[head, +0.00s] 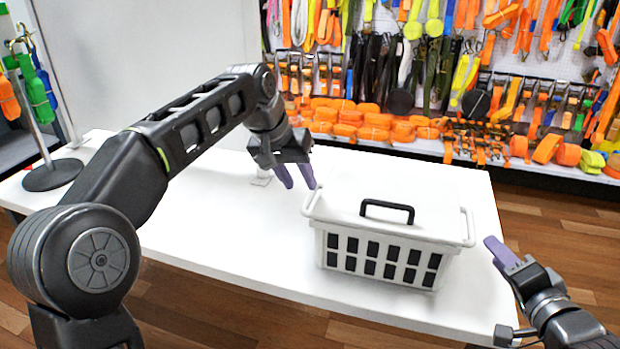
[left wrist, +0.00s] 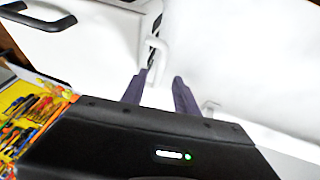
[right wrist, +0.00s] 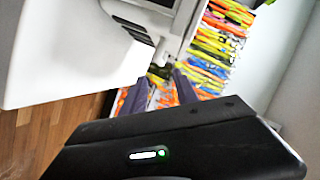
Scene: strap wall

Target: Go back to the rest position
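My left gripper (head: 296,176) hangs over the white table, just left of and above a white basket with its lid on. Its purple fingers stand apart with nothing between them; they also show apart in the left wrist view (left wrist: 160,92). My right gripper (head: 508,255) is at the right, past the table's right edge. In the right wrist view its two fingers (right wrist: 158,92) stand apart and look empty.
The white basket (head: 385,258) with a black lid handle (head: 387,211) stands on the white table (head: 210,225) between my grippers. A wall of colourful straps (head: 440,70) is behind. A stand with hanging straps (head: 52,172) is at the left.

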